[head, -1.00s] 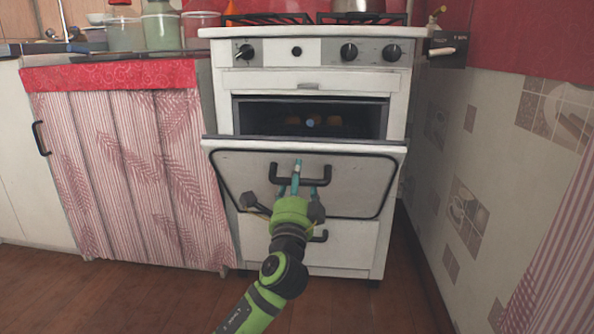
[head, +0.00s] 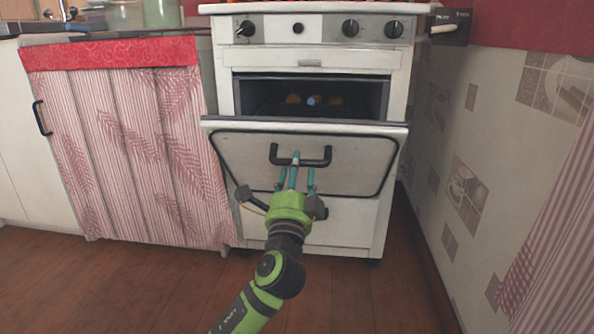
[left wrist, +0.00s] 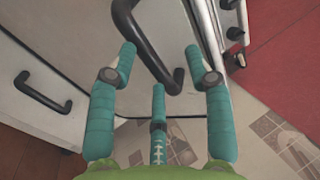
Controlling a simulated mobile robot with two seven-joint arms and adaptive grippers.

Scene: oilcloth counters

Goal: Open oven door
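The white oven door (head: 240,160) is tilted partway open, its top edge leaning out from the oven cavity (head: 350,98). Its dark bar handle (head: 318,163) also shows in the left wrist view (left wrist: 138,40). My left gripper (head: 294,170), green with teal fingers, is in front of the door at the handle. In the left wrist view its fingers (left wrist: 157,85) are spread apart, with the handle's end between and just beyond them. One fingertip overlaps the handle in the head view; I cannot tell if they touch. My right gripper is out of view.
A lower drawer (head: 345,222) is under the door. A cabinet with a striped curtain (head: 125,160) stands at left, and a tiled wall (head: 450,150) is close at right. Wooden floor (head: 130,285) in front is clear.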

